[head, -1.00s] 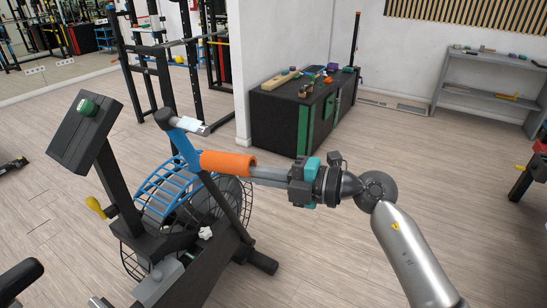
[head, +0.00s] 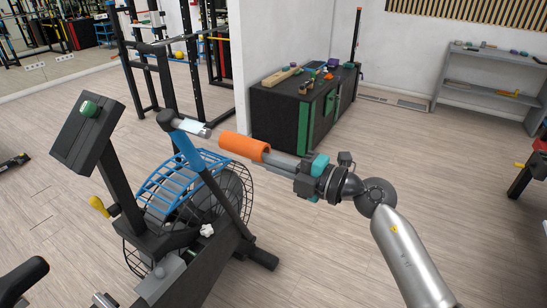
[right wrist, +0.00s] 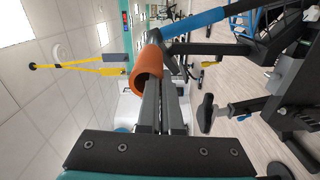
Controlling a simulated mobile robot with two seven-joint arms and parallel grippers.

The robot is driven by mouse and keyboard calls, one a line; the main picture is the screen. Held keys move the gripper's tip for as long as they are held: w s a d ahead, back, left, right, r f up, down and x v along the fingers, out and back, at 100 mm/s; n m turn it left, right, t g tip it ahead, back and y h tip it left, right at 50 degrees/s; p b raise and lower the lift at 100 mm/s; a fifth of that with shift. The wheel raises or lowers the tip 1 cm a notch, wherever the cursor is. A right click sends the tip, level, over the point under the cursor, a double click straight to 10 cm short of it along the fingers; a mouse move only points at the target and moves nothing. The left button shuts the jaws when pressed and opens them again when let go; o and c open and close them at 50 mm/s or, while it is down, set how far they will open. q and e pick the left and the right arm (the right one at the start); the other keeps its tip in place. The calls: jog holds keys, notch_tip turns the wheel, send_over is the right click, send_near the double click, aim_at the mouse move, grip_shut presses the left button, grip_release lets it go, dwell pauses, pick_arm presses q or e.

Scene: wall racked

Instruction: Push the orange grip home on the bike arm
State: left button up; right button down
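The orange grip (head: 240,146) is a hollow tube, held in the air at the fingertips of my right gripper (head: 272,159). The right wrist view shows its open near end (right wrist: 147,78), with the fingers close together at its rim. The bike arm (head: 184,149) is blue with a dark joint on top. A pale stub (head: 194,128) sticks out from that joint towards the grip. The grip's far end is just right of and slightly below the stub's tip, roughly in line with it. They look apart, with a small gap. My left gripper is not in view.
The exercise bike stands below with a dark console (head: 86,133), a caged fan wheel and a yellow knob (head: 98,205). A black cabinet (head: 276,120) with small items on top stands behind the grip. A grey shelf (head: 487,82) is at the right.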

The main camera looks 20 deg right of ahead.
aim_at(245, 153)
jog(key=p+x, duration=0.1)
jog(key=x, duration=0.2)
jog(key=shift+w+a+r, duration=0.15)
jog(key=shift+w+a, duration=0.05)
jog(key=shift+a, duration=0.05)
jog(key=shift+s+d, duration=0.1)
jog(key=shift+w+a, duration=0.35)
jog(key=shift+w, duration=0.15)
jog(key=shift+w+a, duration=0.1)
